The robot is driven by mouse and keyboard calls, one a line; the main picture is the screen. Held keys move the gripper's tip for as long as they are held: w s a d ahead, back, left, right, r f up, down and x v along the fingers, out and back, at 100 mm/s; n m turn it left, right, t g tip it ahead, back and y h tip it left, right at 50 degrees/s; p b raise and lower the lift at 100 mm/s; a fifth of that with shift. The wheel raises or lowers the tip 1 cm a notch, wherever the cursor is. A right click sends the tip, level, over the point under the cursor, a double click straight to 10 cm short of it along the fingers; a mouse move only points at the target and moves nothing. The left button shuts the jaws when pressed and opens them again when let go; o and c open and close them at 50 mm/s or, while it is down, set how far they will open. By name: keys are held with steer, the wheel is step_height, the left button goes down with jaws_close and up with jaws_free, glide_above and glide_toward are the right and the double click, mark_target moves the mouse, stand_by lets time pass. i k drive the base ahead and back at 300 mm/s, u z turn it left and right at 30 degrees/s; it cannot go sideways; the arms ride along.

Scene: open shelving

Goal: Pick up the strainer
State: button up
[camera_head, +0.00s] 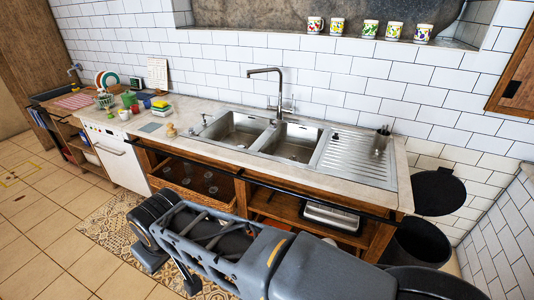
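I cannot make out a strainer for certain. A small wire-like basket or bowl (104,101) stands on the counter at the far left, in front of the dish rack; it is too small to tell whether it is the strainer. My arm lies across the bottom middle of the view, in front of the counter and well apart from the things on it. I cannot pick out my gripper's fingers on it.
The counter (183,115) holds a double sink (241,129) with a tap (281,90). Coloured plates, a yellow-green stack, cups and a utensil holder (381,140) stand on it. Shelves with a wicker basket (193,197) are below. A black bin (416,243) stands right. Tiled floor at left is free.

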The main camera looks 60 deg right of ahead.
mark_target(293, 158)
steer(key=z, duration=0.2)
steer(key=i, duration=1.05)
steer(key=z, duration=1.55)
steer(key=i, duration=0.95)
steer(key=z, duration=0.95)
